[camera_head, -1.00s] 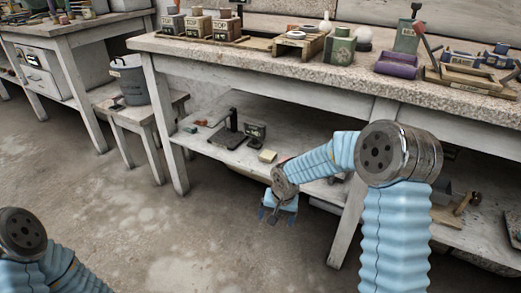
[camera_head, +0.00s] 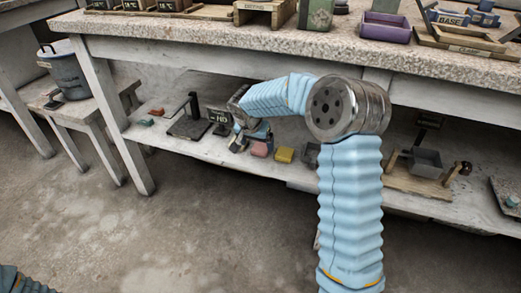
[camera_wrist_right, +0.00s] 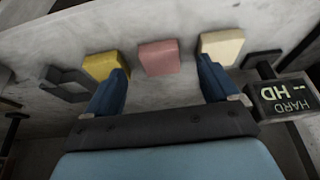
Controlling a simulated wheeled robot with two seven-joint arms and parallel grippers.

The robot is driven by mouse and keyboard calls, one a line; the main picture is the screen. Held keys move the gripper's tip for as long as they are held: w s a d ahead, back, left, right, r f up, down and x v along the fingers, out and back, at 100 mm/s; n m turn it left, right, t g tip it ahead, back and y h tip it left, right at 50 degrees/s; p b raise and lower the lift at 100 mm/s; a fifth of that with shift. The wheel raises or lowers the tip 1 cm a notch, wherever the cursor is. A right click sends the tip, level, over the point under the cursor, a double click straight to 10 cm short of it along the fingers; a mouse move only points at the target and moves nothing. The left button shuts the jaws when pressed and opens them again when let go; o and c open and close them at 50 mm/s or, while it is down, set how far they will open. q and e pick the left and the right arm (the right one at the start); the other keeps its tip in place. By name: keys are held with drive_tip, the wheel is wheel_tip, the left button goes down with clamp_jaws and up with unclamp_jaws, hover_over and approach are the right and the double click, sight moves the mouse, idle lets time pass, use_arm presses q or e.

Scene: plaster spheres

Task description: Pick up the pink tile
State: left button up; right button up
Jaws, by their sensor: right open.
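The pink tile (camera_head: 260,149) lies on the low shelf beneath the workbench, beside my right gripper. In the right wrist view the pink tile (camera_wrist_right: 159,57) lies flat, ahead of the gap between the fingers. My right gripper (camera_head: 240,141) is at the shelf, and the wrist view shows its two blue fingers (camera_wrist_right: 164,78) spread with nothing held between them. The fingertips are a little short of the tile, and I see no contact. My left gripper is out of view.
A yellow tile (camera_wrist_right: 103,66) and a cream tile (camera_wrist_right: 222,46) flank the pink one. A dark block marked HARD HD (camera_wrist_right: 288,103) stands close to the right finger's side. The bench top (camera_head: 240,48) overhangs the shelf (camera_head: 190,146), and a bench leg (camera_head: 128,160) stands left.

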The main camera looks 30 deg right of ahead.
sight(258, 151)
drive_tip(key=x, duration=0.4)
drive_tip(key=shift+s+a+f, duration=0.15)
drive_tip(key=shift+s+f, duration=0.05)
drive_tip(key=shift+f, duration=0.15)
drive_tip(key=c, duration=1.2)
drive_tip(key=shift+o, duration=0.2)
drive_tip(key=shift+r, duration=0.15)
